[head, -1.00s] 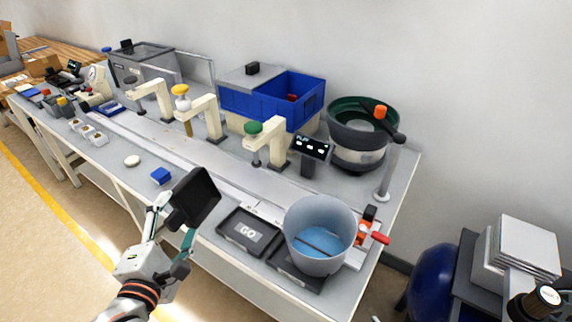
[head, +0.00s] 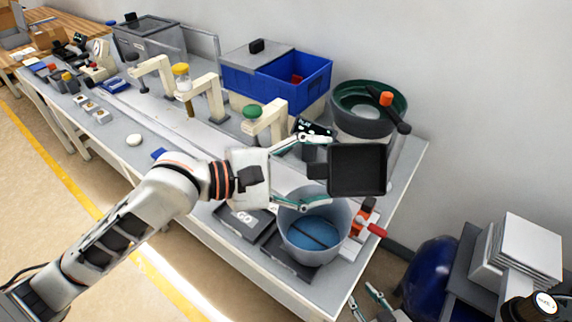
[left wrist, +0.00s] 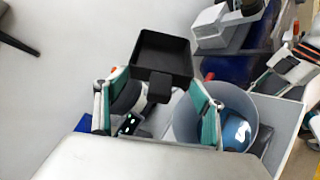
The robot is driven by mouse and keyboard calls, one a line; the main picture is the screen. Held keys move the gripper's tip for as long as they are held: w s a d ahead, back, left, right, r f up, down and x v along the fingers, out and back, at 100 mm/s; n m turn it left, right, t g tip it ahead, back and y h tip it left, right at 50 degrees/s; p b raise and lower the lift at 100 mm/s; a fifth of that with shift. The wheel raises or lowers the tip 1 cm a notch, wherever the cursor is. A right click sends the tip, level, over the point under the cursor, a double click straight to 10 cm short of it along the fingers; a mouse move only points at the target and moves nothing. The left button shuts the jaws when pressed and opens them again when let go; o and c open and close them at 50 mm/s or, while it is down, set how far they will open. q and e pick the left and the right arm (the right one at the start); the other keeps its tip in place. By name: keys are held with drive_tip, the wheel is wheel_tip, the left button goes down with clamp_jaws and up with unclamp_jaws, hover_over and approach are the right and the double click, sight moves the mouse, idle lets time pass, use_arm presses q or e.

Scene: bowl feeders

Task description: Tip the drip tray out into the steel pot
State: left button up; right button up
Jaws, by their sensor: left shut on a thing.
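The drip tray (head: 357,170) is a black, shallow square tray with a raised rim; its inside looks dark and I see no contents. My left gripper (head: 314,172) is shut on its short handle, which shows between the fingers in the left wrist view (left wrist: 158,90). The tray is held in the air, just above and right of the steel pot in the head view. The steel pot (head: 289,236) is grey, with a blue inside and a dark rod across it; it also shows in the left wrist view (left wrist: 184,126). My right gripper (head: 370,300) is low at the bottom edge, fingers apart and empty.
A green-lined bowl feeder (head: 363,128) stands behind the tray, with an orange-capped arm (head: 387,99). A red-handled clamp (head: 376,230) is right of the pot. A blue bin (head: 308,90) and cream-coloured feeder arms (head: 270,120) stand behind.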

use_arm(q)
drive_tip(key=w+a+f+n+g+p, duration=0.2)
drive_tip(key=w+a+n+g+p, duration=0.1)
drive_tip(key=w+a+n+g, duration=0.1)
drive_tip(key=shift+w+a+f+n+g+y, duration=0.2)
drive_tip(key=shift+w+a+n+g+y, duration=0.2)
drive_tip(key=shift+a+n+g, duration=0.55)
use_arm(e)
drive_tip(key=shift+s+d+r+h, duration=0.2)
drive_tip(key=shift+s+d+h, duration=0.3)
drive_tip(key=shift+d, duration=0.4)
